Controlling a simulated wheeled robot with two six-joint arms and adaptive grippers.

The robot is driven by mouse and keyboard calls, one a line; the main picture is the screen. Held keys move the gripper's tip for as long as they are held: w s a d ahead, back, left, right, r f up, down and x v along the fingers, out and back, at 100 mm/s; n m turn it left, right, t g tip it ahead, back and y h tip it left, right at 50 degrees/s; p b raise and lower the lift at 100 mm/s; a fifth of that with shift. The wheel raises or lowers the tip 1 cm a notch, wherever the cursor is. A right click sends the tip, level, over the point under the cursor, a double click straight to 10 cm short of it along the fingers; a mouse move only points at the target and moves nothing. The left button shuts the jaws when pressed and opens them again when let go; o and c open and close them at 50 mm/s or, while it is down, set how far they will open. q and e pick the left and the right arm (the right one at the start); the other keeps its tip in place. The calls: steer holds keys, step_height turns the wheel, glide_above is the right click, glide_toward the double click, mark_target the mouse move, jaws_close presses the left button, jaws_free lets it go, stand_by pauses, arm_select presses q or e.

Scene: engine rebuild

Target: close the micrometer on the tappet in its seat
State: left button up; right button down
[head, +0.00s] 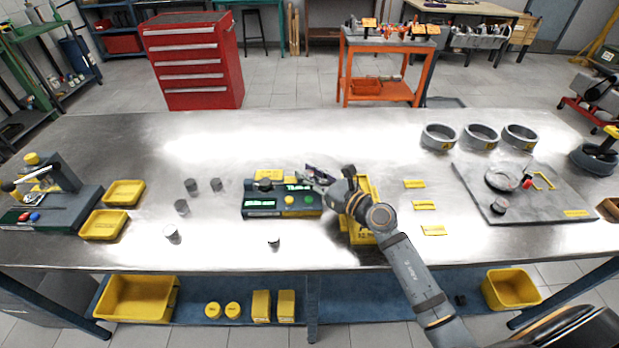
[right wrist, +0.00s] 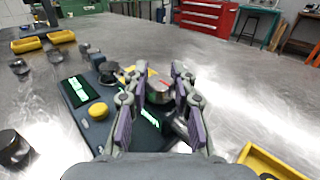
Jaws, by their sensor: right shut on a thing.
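The bench micrometer (head: 282,206) is a dark green block with lit displays, a yellow button and a green button, near the middle of the table. My right gripper (head: 318,176) is over its right end. In the right wrist view the gripper (right wrist: 163,88) is shut on a grey round part with a red mark, apparently the micrometer's thimble (right wrist: 160,92). The fingers hide much of it. A dark rounded part (head: 264,184) stands at the micrometer's left end; I cannot tell whether a tappet sits in the seat there. My left gripper is not in view.
Several loose dark cylinders, such as one at front (head: 274,243), stand left of and before the micrometer. Yellow trays (head: 104,224) lie at left. A yellow bin (head: 362,232) is beneath my right arm. A grey plate (head: 527,205) lies at right. The table's front centre is mostly clear.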

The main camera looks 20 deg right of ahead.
steer(key=c, duration=1.1)
jaws_free()
steer(key=shift+o, duration=0.2)
steer(key=shift+s+d+f, duration=0.1)
steer(key=shift+s, duration=0.1)
steer(key=v, duration=0.7)
